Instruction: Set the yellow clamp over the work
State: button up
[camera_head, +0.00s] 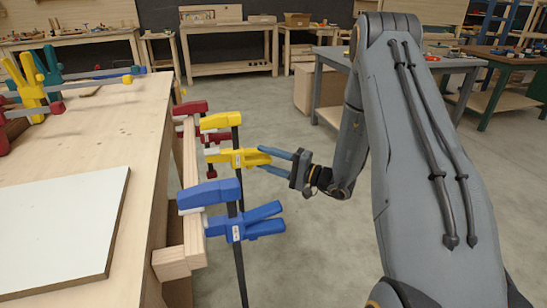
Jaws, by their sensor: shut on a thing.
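The yellow clamp (221,121) is upright in the middle of the view, its upper jaw pointing left and its lower yellow part level with my gripper. My gripper (263,159) comes from the right and is shut on the lower yellow part. The work is a pale wooden piece (190,155) along the right side of the bench. The yellow upper jaw is close to the work's right edge; I cannot tell whether it touches. A red clamp (190,108) sits at the work's far end and a blue clamp (209,195) at its near end.
The wooden bench (120,120) holds a white panel (60,235) and several spare clamps (32,85) at its far left. Bare floor (310,240) lies right of the work. Other benches stand behind.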

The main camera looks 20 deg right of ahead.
aim_at(249, 161)
jog(key=shift+a, duration=2.9)
